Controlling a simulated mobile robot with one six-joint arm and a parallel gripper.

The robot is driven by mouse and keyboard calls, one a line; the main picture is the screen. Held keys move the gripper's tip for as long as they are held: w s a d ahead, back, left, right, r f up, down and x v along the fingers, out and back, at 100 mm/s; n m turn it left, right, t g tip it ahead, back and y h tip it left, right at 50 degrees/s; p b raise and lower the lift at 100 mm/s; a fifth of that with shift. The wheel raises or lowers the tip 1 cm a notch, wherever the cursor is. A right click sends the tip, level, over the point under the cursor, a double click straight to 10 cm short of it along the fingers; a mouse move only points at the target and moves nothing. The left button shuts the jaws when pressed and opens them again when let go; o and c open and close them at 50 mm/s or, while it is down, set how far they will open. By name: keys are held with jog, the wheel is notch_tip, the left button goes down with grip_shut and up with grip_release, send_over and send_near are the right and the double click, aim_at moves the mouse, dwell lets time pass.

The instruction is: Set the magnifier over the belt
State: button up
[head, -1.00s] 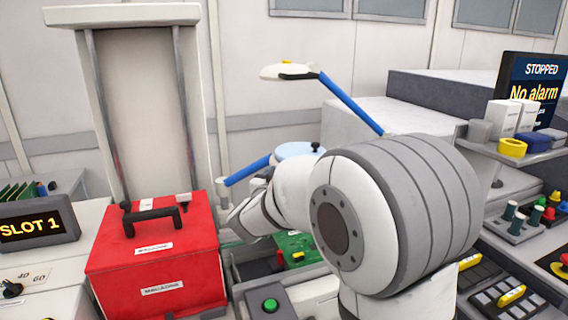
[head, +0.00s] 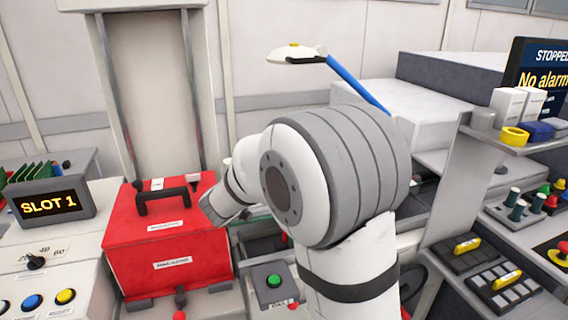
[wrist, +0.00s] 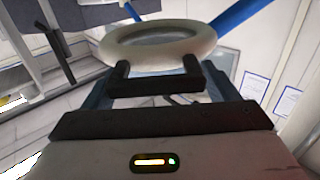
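The magnifier (wrist: 157,32) shows in the wrist view as a pale ring around a bluish lens, with blue arm parts behind it. It lies just beyond my gripper (wrist: 156,68), whose two dark fingertips stand apart with nothing visibly clamped between them. I cannot tell whether the tips touch the ring.
The red magazine (head: 165,262) with a black handle stands left of my arm. A green button box (head: 271,281) is in front. A shelf (head: 535,146) with small items and a screen (head: 545,78) are at the right.

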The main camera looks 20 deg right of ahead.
jog(key=o, duration=0.3)
jog(key=shift+s+d+f, duration=0.1)
jog(key=shift+f, duration=0.1)
jog(key=b+v, duration=0.1)
jog(key=v, duration=0.6)
jog(key=shift+s+a, duration=0.2)
jog(key=shift+a, duration=0.15)
